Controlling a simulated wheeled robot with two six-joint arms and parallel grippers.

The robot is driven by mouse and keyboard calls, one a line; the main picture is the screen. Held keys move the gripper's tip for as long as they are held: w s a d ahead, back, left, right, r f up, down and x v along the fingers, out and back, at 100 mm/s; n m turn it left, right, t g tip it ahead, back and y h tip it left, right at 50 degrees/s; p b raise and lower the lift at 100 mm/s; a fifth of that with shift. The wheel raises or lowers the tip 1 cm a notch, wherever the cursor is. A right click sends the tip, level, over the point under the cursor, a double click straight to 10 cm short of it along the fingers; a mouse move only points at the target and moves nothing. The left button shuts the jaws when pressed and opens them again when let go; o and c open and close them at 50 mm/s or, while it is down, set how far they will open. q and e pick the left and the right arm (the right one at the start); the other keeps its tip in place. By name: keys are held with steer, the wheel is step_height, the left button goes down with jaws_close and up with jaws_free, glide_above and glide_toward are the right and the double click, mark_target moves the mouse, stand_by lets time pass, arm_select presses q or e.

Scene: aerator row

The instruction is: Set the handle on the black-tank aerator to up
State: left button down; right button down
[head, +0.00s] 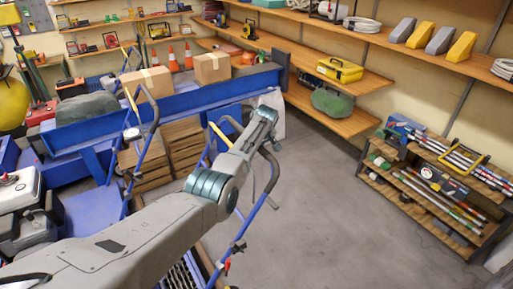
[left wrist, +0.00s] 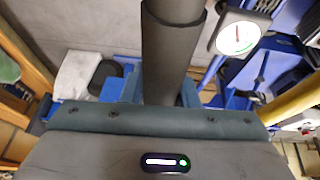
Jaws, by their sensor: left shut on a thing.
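My left gripper (left wrist: 158,94) is shut around a dark cylindrical grip (left wrist: 172,45), which runs up and away between the jaws in the left wrist view. In the head view my left arm reaches in from the lower left, and its wrist end hides most of the jaws. A dark curved handle (head: 272,172) on a blue tube frame (head: 252,218) shows just beside and below the wrist. Another blue-framed handle (head: 150,110) stands to the left. My arm hides much of the machines, and I cannot make out a black tank. My right gripper is not in view.
A blue trough-like bench (head: 180,103) with cardboard boxes (head: 212,67) lies behind the handles. Wooden crates (head: 172,150) stand below it. A round gauge (left wrist: 238,38) is close right of the grip. Grey floor (head: 335,200) is clear, with a tool rack (head: 425,200) at right.

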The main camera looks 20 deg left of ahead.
arm_select(q)
steer(key=shift+s+d+f, duration=0.1)
steer(key=shift+f, duration=0.15)
steer(key=c, duration=1.3)
jaws_free()
steer(key=shift+c, duration=0.2)
steer(key=shift+o, duration=1.1)
steer(key=shift+f, duration=0.1)
steer(key=shift+w, duration=0.2)
steer(key=shift+s+d+r, duration=0.1)
steer(key=shift+s+r, duration=0.05)
steer(key=shift+r, duration=0.35)
steer(key=b+v, duration=0.1)
steer(key=v, duration=0.8)
steer(key=shift+s+d+r, duration=0.1)
steer(key=shift+d+r, duration=0.05)
steer(key=shift+r, duration=0.15)
